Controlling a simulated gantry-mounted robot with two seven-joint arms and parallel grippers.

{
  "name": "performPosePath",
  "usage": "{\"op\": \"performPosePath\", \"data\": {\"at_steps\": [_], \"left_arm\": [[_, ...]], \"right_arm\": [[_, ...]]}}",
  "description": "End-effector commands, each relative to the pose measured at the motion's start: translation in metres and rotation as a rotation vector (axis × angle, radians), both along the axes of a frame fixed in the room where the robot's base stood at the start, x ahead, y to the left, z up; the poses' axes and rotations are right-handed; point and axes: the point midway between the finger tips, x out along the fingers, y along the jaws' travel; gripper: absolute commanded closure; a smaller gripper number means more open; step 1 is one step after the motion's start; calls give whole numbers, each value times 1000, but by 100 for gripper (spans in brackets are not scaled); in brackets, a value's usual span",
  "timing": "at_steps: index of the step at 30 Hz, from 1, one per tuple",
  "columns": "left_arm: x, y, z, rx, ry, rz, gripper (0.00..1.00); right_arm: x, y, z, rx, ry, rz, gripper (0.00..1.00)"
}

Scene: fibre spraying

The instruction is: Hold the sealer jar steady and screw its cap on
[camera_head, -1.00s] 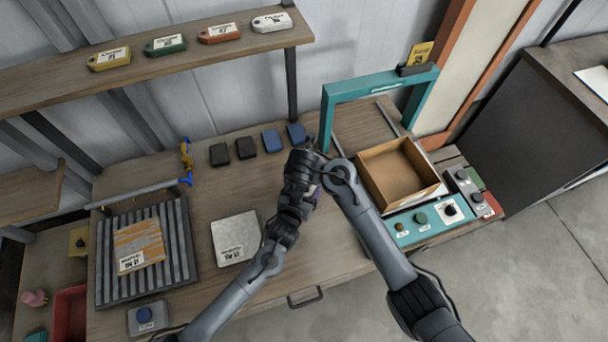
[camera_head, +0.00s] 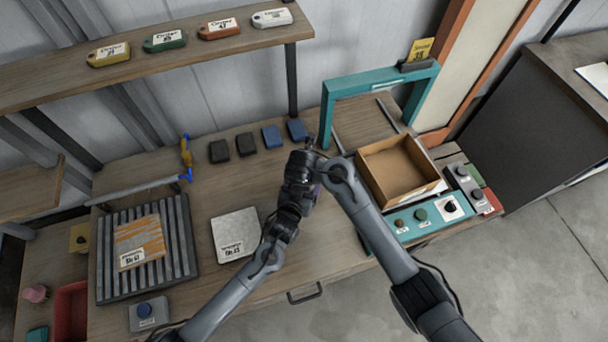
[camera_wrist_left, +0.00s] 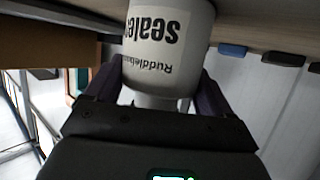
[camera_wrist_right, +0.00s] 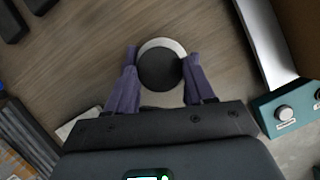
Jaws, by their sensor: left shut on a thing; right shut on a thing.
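The white sealer jar (camera_wrist_left: 165,45) shows in the left wrist view, its printed label upside down. My left gripper (camera_wrist_left: 155,90) is shut on it, a dark finger on each side. In the right wrist view, the dark round cap (camera_wrist_right: 159,69) sits over the pale top of the jar (camera_wrist_right: 166,44). My right gripper (camera_wrist_right: 161,62) is shut on the cap from above, its purple fingers on either side. I cannot tell how far the cap is threaded. In the head view both grippers meet above the table's middle, and the arms largely hide jar and cap.
The open cardboard box (camera_head: 372,163) and teal control panel (camera_head: 425,218) are to the right, by the teal frame (camera_head: 328,115). A pale square plate (camera_head: 222,226) and slatted rack (camera_head: 184,240) are left. Dark and blue blocks (camera_head: 246,144) line the back.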

Motion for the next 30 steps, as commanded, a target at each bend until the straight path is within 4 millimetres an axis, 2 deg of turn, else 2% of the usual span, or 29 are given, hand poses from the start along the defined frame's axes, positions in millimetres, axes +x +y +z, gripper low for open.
{"op": "performPosePath", "data": {"at_steps": [29,30], "left_arm": [[0,0,-1,1,2,1,72],[0,0,-1,1,2,1,100]], "right_arm": [[0,1,-11,0,-1,1,75],[0,1,-11,1,-1,0,75]]}}
